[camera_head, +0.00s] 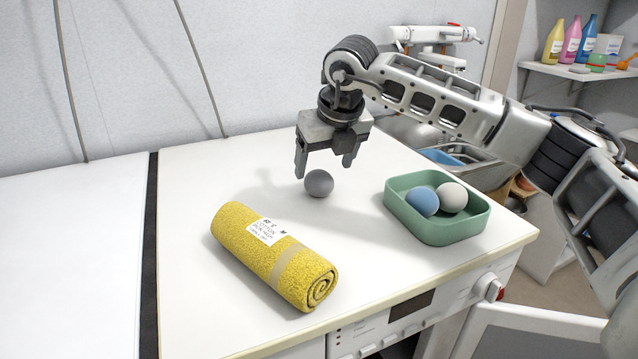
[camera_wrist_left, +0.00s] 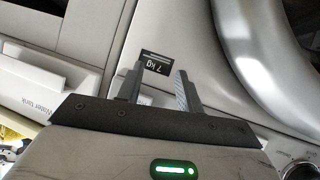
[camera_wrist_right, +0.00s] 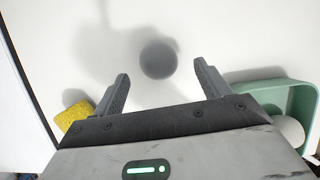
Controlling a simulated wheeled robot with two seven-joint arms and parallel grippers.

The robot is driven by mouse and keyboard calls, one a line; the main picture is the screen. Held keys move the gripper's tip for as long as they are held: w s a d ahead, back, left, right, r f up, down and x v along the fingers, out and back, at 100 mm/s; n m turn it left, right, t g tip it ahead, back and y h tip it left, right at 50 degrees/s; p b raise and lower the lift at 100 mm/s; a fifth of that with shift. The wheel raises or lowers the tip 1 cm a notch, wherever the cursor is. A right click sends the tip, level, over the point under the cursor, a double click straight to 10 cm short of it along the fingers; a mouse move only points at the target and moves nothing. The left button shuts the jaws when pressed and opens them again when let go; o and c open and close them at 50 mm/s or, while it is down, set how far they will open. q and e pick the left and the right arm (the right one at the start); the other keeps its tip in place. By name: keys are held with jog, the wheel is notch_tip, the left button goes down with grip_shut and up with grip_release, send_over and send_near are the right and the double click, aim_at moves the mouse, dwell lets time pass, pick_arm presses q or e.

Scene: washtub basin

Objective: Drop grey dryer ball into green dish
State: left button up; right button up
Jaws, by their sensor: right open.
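The grey dryer ball (camera_head: 319,183) rests on the white top, left of the green dish. My right gripper (camera_head: 325,172) is open just above the ball, pointing down. In the right wrist view the ball (camera_wrist_right: 158,60) shows beyond and between the open fingertips (camera_wrist_right: 162,82), apart from both. The green dish (camera_head: 440,229) stands near the right front of the top and holds a blue ball (camera_head: 422,201) and a white ball (camera_head: 452,197). The dish (camera_wrist_right: 272,92) is at the right edge of the right wrist view. My left gripper (camera_wrist_left: 158,82) is open and empty, facing a white machine front.
A rolled yellow towel (camera_head: 272,255) with a label lies in front of the grey ball. A sink with a blue basin (camera_head: 440,157) lies behind the dish. A shelf (camera_head: 580,73) with bottles is at the far right. The white top (camera_head: 205,180) is clear on the left.

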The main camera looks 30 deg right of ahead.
aim_at(322, 172)
jog(key=shift+x, duration=2.7)
jog(key=shift+a, duration=0.15)
jog(key=c, duration=1.1)
jog(key=shift+c, duration=0.3)
jog(key=shift+r, duration=0.15)
